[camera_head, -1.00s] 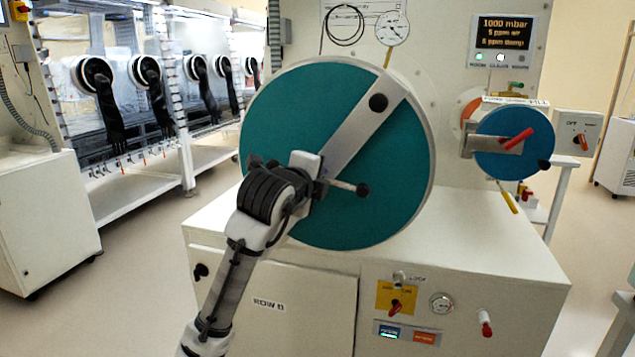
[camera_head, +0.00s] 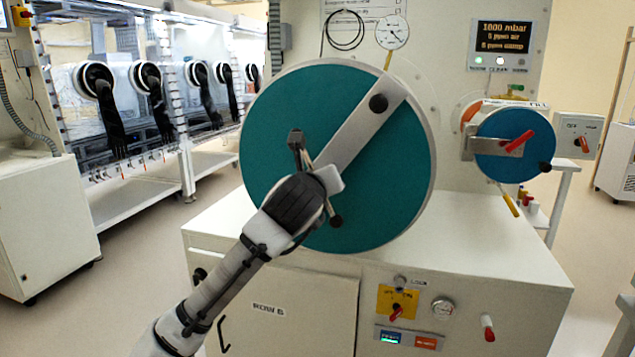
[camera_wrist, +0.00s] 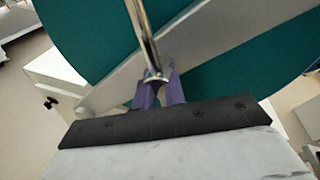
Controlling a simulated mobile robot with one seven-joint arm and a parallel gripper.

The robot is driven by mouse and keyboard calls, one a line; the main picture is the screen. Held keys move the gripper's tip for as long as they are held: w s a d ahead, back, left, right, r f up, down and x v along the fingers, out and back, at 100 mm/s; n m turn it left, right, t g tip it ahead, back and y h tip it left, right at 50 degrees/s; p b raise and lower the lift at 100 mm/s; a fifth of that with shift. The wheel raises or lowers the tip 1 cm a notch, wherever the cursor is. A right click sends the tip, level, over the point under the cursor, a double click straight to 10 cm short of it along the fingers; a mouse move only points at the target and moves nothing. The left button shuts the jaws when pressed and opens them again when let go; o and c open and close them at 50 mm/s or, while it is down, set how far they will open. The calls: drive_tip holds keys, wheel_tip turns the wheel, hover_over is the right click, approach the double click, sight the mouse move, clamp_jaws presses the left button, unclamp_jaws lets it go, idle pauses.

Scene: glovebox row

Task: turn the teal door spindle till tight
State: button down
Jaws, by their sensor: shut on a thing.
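The teal round door (camera_head: 275,115) fills the middle of the head view, with a pale diagonal arm (camera_head: 360,135) across it. The spindle's thin metal crossbar stands steeply at the door's middle, with dark ends at upper left (camera_head: 296,137) and lower right (camera_head: 336,220). My gripper (camera_head: 324,178) is at this crossbar, and its wrist hides the bar's middle. In the wrist view, the purple fingers of my gripper (camera_wrist: 159,88) are shut on the shiny metal bar (camera_wrist: 146,40). The hub behind the fingers is hidden.
A smaller blue door (camera_head: 490,150) with a red handle is at right. The white cabinet (camera_head: 470,265) below carries a yellow switch plate (camera_head: 385,300), a gauge and a red-tipped knob. A row of gloveboxes with black gloves (camera_head: 110,120) stands at left, beyond open floor.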

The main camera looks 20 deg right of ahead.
drive_tip(key=m, duration=0.2)
drive_tip(key=m+t+y, duration=0.1)
drive_tip(key=m, duration=0.1)
drive_tip(key=shift+f+m+t, duration=0.15)
drive_tip(key=shift+m+t, duration=0.15)
drive_tip(key=shift+m, duration=0.1)
drive_tip(key=m+t, duration=0.1)
drive_tip(key=m, duration=0.4)
idle(0.4)
drive_tip(key=c, duration=1.5)
unclamp_jaws()
drive_tip(key=shift+a+p, duration=0.1)
drive_tip(key=shift+p, duration=0.2)
drive_tip(key=shift+c, duration=0.2)
drive_tip(key=b+v, duration=0.2)
drive_tip(key=v, duration=1.1)
drive_tip(key=shift+s+a, duration=0.25)
drive_tip(key=shift+s, duration=0.1)
